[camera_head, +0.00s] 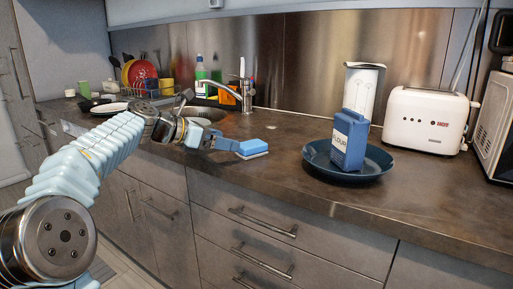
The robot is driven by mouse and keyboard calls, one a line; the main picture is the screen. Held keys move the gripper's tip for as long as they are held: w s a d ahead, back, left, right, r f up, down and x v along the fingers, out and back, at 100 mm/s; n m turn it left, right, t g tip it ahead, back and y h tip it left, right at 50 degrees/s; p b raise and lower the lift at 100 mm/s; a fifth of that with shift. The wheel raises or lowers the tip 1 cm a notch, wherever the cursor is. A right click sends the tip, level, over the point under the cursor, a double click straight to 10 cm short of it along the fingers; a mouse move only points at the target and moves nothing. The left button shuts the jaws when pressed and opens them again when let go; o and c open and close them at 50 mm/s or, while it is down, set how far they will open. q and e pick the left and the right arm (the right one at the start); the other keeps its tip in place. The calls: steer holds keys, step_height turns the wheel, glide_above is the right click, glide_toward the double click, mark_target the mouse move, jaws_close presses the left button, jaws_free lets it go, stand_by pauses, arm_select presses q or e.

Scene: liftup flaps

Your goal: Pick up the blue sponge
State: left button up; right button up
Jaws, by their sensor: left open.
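The blue sponge (252,148) lies on the brown countertop near its front edge, in the middle of the head view. It has a blue top and a paler underside. My left arm reaches in from the left, and my left gripper (236,146) is at the sponge's left end, low over the counter. Its jaws are open. The fingertips are small here and overlap the sponge's left end, so I cannot tell whether they touch it. My right gripper is out of view.
A dark blue pan (348,174) holds a blue flour packet (349,140) to the right. Counter between sponge and pan is clear.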

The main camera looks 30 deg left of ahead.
mark_target(247, 144)
arm_select(q)
steer(key=x, duration=0.4)
steer(key=shift+w+d, duration=0.15)
steer(key=shift+w, duration=0.05)
steer(key=x, duration=0.2)
steer(key=p+x, duration=0.1)
steer(key=x, duration=0.2)
steer(key=shift+s+d, duration=0.1)
steer(key=shift+d, duration=0.25)
steer(key=shift+d+f, duration=0.1)
steer(key=c, duration=1.1)
steer(key=shift+p, duration=0.3)
